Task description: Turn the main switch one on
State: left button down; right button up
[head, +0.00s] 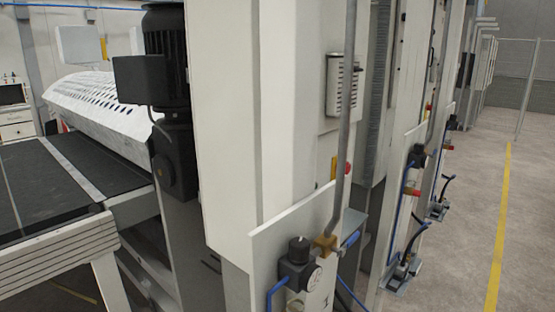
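No switch that I can name for sure as main switch one shows in the head view. A red round knob or button (348,168) sits on the side of the white machine cabinet (225,120), below a grey vented box (343,85). A small yellow patch is beside the red part; its details are too small to tell. Neither of my grippers is in view.
A black regulator with a gauge (299,264) and blue hoses sticks out low on the near panel. A grey vertical pipe (345,120) runs in front of the cabinet side. A dark conveyor belt (60,185) is at left. Concrete floor (455,230) is clear at right.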

aim_at(348, 168)
jog(key=i+l+u, duration=0.1)
jog(key=l+u, duration=0.2)
jog(key=l, duration=0.7)
jog(key=l+u, duration=0.35)
jog(key=l, duration=0.6)
